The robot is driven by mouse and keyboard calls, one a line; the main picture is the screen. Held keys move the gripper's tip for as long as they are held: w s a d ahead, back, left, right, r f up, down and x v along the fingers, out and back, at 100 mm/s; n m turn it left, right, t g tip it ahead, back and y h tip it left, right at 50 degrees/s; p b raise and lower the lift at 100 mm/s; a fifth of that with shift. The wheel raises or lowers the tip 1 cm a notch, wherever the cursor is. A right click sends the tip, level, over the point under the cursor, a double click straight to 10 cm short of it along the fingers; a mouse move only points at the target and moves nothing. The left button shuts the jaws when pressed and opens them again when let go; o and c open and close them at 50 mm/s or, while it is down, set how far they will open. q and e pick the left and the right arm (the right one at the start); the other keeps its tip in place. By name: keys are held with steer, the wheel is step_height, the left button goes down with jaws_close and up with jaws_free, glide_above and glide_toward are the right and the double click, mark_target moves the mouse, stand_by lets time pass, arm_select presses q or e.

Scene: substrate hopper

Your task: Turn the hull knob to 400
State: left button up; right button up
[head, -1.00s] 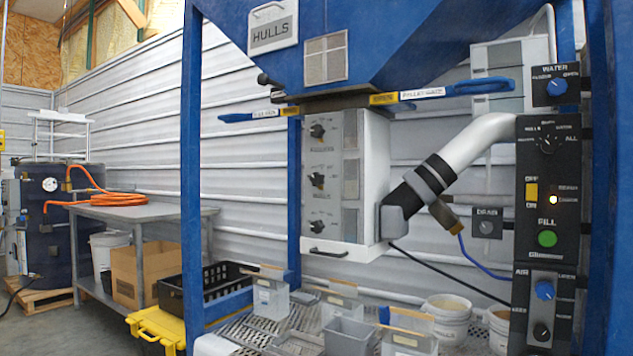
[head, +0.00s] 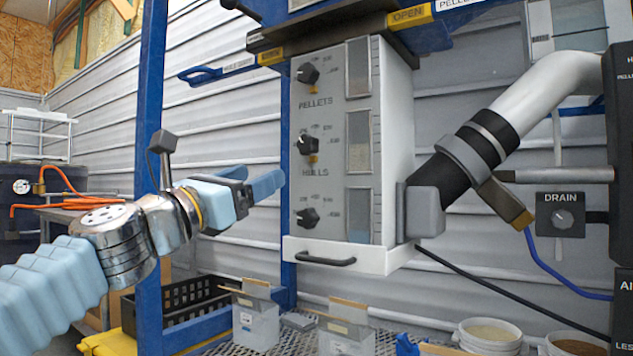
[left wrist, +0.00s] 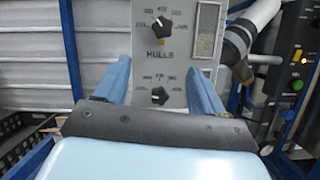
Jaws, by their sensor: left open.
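The panel (head: 335,225) is a pale box with a column of three black knobs. The hull knob (head: 307,144) is the middle one, with "HULLS" printed beneath it. It also shows in the left wrist view (left wrist: 160,24), near the top; its exact setting is too small to read. My left gripper (head: 268,183) is open and empty, to the left of the panel and a little below the hull knob's height. In the left wrist view its fingers (left wrist: 158,74) frame the lower knob (left wrist: 159,96), apart from it, with the hull knob above.
The pellets knob (head: 307,73) is above the hull knob. A drawer handle (head: 325,260) sticks out below the panel. A blue post (head: 150,120) stands behind my left arm. A grey and black pipe (head: 480,145) runs right of the panel. Tubs (head: 258,320) stand on the grate below.

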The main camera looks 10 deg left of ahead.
mark_target(304, 145)
arm_select(q)
steer(key=p+x, duration=0.2)
steer(key=x, duration=0.2)
steer(key=r+p+x, duration=0.1)
steer(key=p+x, duration=0.1)
steer(key=x, duration=0.2)
steer(key=p+x, duration=0.2)
steer(key=x, duration=0.2)
steer(key=shift+s+d+r+p, duration=0.2)
steer(key=shift+r+p, duration=0.1)
steer(key=shift+r, duration=0.25)
steer(key=shift+w+d, duration=0.2)
steer(key=shift+w, duration=0.3)
steer(key=c, duration=1.1)
steer(key=shift+o, duration=0.2)
